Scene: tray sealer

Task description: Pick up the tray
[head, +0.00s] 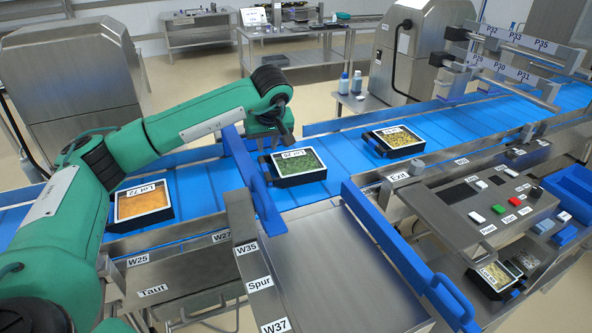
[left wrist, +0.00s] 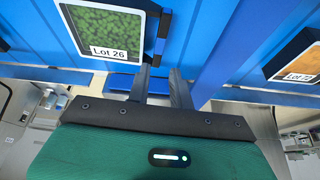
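A black tray with green contents, labelled Lot 26 (head: 300,178), sits on the blue conveyor in the middle; it also shows in the left wrist view (left wrist: 160,48). A tray with orange contents (head: 171,216) is on the belt to the left, and its corner shows in the left wrist view (left wrist: 308,76). A tray with yellow contents (head: 377,146) is further right on the belt. My left gripper (head: 277,136) is above the belt at the far edge of the green tray, apart from it. Its two fingers (left wrist: 160,85) are apart with nothing between them. My right gripper is out of view.
Blue guide bars stand left (head: 257,185) and right (head: 405,252) of the green tray. A steel chute (head: 325,275) lies in front. A control panel (head: 490,205) and a small tray (head: 494,276) are at right. Measuring rails (head: 515,60) cross the belt behind.

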